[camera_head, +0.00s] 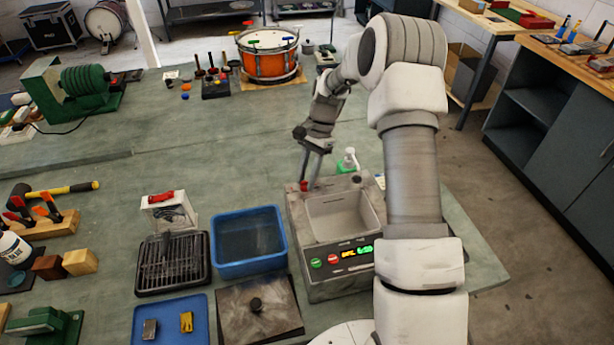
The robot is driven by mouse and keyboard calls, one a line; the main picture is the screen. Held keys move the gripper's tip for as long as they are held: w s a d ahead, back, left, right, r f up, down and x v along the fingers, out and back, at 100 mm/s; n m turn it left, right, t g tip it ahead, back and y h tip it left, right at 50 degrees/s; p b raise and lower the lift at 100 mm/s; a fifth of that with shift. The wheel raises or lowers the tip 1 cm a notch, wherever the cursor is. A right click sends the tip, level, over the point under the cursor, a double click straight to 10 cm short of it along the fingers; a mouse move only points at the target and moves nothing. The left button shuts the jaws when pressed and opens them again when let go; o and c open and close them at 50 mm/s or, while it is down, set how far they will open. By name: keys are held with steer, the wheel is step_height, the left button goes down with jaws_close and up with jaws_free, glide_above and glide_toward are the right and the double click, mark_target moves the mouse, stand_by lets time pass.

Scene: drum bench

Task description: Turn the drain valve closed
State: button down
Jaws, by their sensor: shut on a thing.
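The drain valve shows as a small red handle (303,186) at the back left corner of a grey tank unit (300,232). My gripper (308,183) reaches down to it from above, with its fingertips at the red handle. The fingers are shut on the handle and partly cover it. The handle is too small and too covered for me to tell which way it is turned. The tank's open basin (340,217) looks empty, and its front panel has lit green and orange displays and buttons.
A blue tub (248,243), a black rack tray (172,263) and a dark lid with a knob (258,310) lie to the left. An orange drum (268,60) stands farther back. The bench middle is mostly clear.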

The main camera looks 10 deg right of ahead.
steer(key=shift+n, duration=0.3)
steer(key=n, duration=0.1)
steer(key=n+h, duration=0.1)
steer(key=n+g, duration=0.1)
steer(key=shift+w+a+n, duration=0.15)
steer(key=shift+a+n, duration=0.1)
steer(key=shift+n, duration=0.05)
steer(key=n+h, duration=0.1)
steer(key=n, duration=0.1)
steer(key=n+h, duration=0.1)
steer(key=n, duration=0.1)
steer(key=shift+a+n+g, duration=0.15)
steer(key=shift+n+g, duration=0.15)
steer(key=n+h, duration=0.1)
steer(key=n, duration=0.1)
steer(key=n+b, duration=0.1)
steer(key=n, duration=0.1)
steer(key=shift+a+h, duration=0.2)
steer(key=shift+h, duration=0.2)
steer(key=shift+a+n+t+h, duration=0.1)
steer(key=shift+n+t+h, duration=0.2)
steer(key=shift+n, duration=0.8)
steer(key=shift+n+t+h, duration=0.2)
steer(key=shift+n+h, duration=0.2)
steer(key=shift+n, duration=0.7)
steer(key=c, duration=0.6)
jaws_free()
